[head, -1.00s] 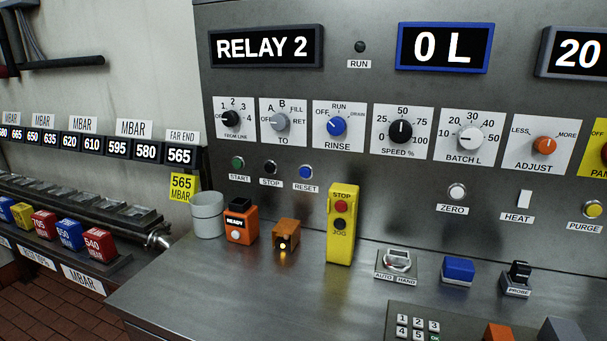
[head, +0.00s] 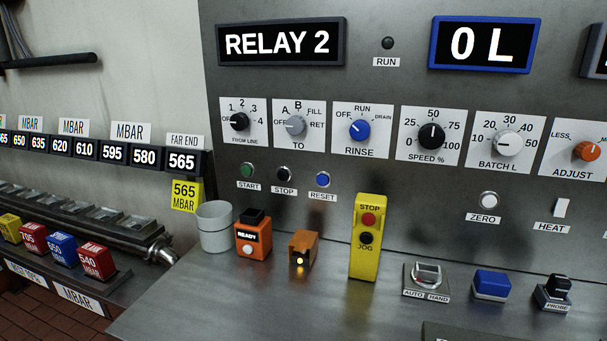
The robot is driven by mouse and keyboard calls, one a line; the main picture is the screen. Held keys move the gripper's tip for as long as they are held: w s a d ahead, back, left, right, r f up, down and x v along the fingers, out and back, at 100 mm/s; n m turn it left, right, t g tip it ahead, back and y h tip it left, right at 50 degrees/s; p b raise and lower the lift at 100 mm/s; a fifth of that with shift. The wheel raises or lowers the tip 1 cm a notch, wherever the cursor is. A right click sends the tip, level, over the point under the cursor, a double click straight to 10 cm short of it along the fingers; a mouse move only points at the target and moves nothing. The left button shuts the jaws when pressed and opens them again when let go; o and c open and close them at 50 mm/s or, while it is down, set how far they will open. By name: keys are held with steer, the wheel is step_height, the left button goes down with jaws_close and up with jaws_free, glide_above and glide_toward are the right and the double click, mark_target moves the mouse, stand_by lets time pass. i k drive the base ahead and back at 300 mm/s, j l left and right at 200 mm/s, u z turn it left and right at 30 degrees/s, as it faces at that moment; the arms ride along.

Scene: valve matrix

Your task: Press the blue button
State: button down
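The blue button (head: 322,179) is a small round push button in a metal ring on the grey panel, above the label RESET. It is the rightmost in a row with the green START button (head: 247,170) and the black STOP button (head: 284,174). Nothing covers it. I cannot tell whether it is pressed in. My gripper is not in view.
A steel counter (head: 215,300) runs below the panel. On it stand a grey cup (head: 214,228), an orange READY box (head: 253,240), a small orange block (head: 303,249), a yellow STOP/JOG box (head: 368,237) and a blue block (head: 491,285). A blue RINSE knob (head: 360,130) sits above the buttons.

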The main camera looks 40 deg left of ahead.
mark_target(322, 180)
steer(key=i+j, duration=0.1)
steer(key=j, duration=0.6)
steer(key=i+j, duration=0.1)
steer(key=j, duration=1.3)
steer(key=i+j, duration=0.15)
steer(key=j, duration=0.55)
